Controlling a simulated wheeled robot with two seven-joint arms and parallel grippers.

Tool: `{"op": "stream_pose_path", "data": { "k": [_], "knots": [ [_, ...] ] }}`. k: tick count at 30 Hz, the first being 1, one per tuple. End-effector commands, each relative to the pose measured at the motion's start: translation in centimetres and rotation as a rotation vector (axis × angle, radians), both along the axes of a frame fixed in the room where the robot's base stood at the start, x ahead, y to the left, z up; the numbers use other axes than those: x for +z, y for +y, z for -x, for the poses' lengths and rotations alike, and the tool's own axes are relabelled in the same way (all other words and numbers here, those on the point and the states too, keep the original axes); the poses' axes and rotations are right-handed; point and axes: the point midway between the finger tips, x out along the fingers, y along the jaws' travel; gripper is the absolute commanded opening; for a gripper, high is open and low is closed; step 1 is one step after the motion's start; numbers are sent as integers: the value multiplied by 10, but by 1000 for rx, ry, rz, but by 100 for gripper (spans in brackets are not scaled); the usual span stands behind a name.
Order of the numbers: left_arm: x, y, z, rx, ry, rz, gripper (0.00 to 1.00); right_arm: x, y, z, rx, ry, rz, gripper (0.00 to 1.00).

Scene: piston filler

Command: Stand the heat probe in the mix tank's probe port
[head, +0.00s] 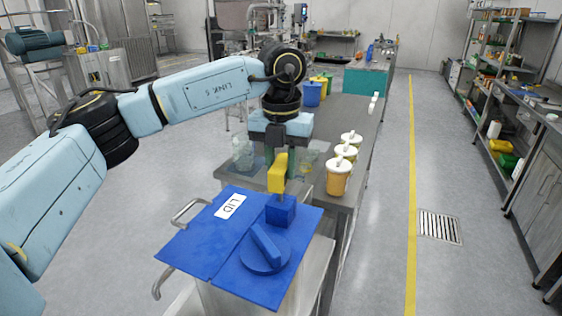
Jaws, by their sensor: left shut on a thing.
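The heat probe has a yellow handle (277,174) and a thin metal stem below it. My left gripper (282,158) is shut on the top of the handle and holds the probe roughly upright. The stem points down at a raised blue block (281,210), which looks like the probe port, on the mix tank's blue lid (196,247). The stem's lower end meets the block's top in the picture; I cannot tell whether it is inside an opening. My right gripper is not in view.
A blue round cap with a raised bar (265,250) sits on the lid beside the block. A metal handle (187,211) stands at the tank's left. Several white-lidded tubs (339,177) line the grey bench (345,112) behind. The floor on the right is clear.

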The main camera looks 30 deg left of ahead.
Motion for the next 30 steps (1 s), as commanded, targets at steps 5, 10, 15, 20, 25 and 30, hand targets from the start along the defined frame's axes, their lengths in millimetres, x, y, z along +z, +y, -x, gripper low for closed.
{"op": "stream_pose_path", "data": {
  "k": [5, 10, 15, 20, 25, 30],
  "knots": [
    [-10, 0, 0, 0, -1, 1, 0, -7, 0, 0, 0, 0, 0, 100],
    [-19, 0, 0, 0, -1, 1, 0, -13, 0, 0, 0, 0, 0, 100],
    [-27, 0, 0, 0, 0, 1, 0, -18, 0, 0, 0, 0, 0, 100],
    [-35, 0, 0, 0, 0, 1, 0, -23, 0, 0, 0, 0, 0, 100],
    [-42, 0, 0, 0, 0, 1, 0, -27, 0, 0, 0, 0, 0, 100],
    [-42, 0, 0, 0, -1, 1, 0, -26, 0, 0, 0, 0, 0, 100]
  ]
}}
